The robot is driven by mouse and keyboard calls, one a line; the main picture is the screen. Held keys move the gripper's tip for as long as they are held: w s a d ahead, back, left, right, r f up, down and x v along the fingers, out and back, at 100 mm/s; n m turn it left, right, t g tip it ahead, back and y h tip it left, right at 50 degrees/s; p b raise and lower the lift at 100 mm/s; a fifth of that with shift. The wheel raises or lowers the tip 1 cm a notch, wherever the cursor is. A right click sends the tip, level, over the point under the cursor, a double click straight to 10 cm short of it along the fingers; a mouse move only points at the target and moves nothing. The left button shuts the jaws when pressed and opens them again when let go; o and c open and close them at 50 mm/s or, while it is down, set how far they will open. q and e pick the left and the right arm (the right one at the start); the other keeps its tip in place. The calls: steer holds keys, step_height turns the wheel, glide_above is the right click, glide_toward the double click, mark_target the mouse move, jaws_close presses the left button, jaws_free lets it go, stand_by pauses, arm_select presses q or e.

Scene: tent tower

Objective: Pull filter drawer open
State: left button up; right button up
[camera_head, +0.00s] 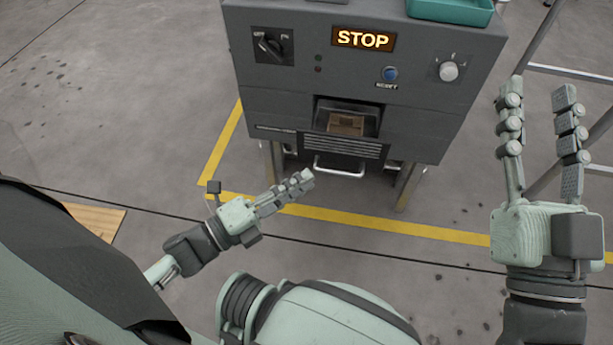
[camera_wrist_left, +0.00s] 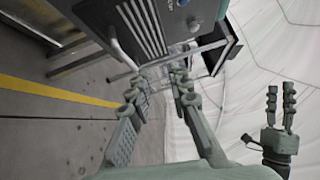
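The filter drawer appears to be the slatted panel (camera_head: 342,147) low on the front of the grey machine. A pale bar handle (camera_head: 338,174) sticks out just below the slats; the drawer looks shut, though its edges are hard to see. In the left wrist view the handle (camera_wrist_left: 121,49) is ahead of and left of my fingers. My left gripper (camera_head: 306,179) is just left of the handle and apart from it. The wrist view shows its fingers (camera_wrist_left: 160,88) spread with nothing between them. My right gripper (camera_head: 541,92) is open and empty, raised at the right.
The machine has a lit STOP sign (camera_head: 363,39), a dark rotary switch (camera_head: 269,46), a blue button (camera_head: 390,73) and a white knob (camera_head: 448,71). A teal tray (camera_head: 452,10) sits on top. Metal legs (camera_head: 409,187) flank the handle. The floor in front is clear.

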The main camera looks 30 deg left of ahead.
arm_select(q)
steer(key=shift+s+a+f, duration=0.15)
steer(key=shift+s+a, duration=0.1)
steer(key=shift+s, duration=0.3)
